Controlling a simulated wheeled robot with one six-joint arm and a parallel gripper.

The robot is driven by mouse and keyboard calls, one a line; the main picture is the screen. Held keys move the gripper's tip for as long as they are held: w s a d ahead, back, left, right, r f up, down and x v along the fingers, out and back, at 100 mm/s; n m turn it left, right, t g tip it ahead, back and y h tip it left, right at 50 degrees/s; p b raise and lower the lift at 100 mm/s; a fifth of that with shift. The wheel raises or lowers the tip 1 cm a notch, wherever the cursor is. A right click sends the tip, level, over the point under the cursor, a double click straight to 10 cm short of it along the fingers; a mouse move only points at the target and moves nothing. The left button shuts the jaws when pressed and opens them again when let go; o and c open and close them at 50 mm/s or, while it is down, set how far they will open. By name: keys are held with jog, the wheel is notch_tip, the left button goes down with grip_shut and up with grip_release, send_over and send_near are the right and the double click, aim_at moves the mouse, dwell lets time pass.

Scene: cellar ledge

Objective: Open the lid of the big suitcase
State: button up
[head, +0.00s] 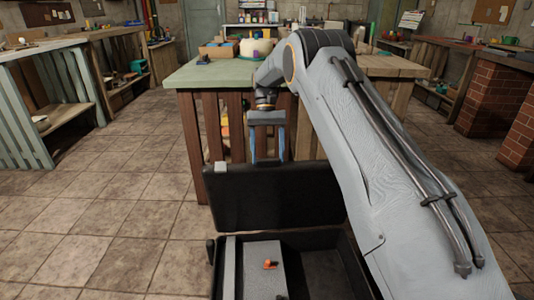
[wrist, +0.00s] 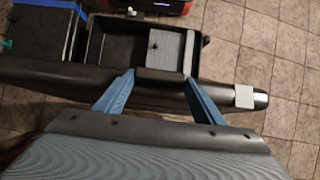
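The big black suitcase (head: 330,270) stands on the floor at the bottom centre of the head view. Its lid (head: 270,200) is raised, standing up at the far side, so the inside shows. The open inside also appears in the wrist view (wrist: 113,45), beyond the lid's edge (wrist: 235,97). My gripper (head: 268,160) is at the lid's upper edge, pointing down, its two blue fingers apart. In the wrist view the fingers (wrist: 160,75) are spread at the lid's edge; I cannot tell whether they touch it.
Inside the suitcase is a grey compartment (head: 258,280) with a small orange-red item (head: 270,265). A green-topped workbench (head: 205,75) stands close behind the lid. A pale green wooden bench (head: 72,95) is at left, brick pillars (head: 490,110) at right. Tiled floor (head: 120,200) at left is clear.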

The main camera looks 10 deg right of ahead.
jog(key=v, duration=0.7)
jog(key=shift+w+r, duration=0.2)
jog(key=shift+r, duration=0.15)
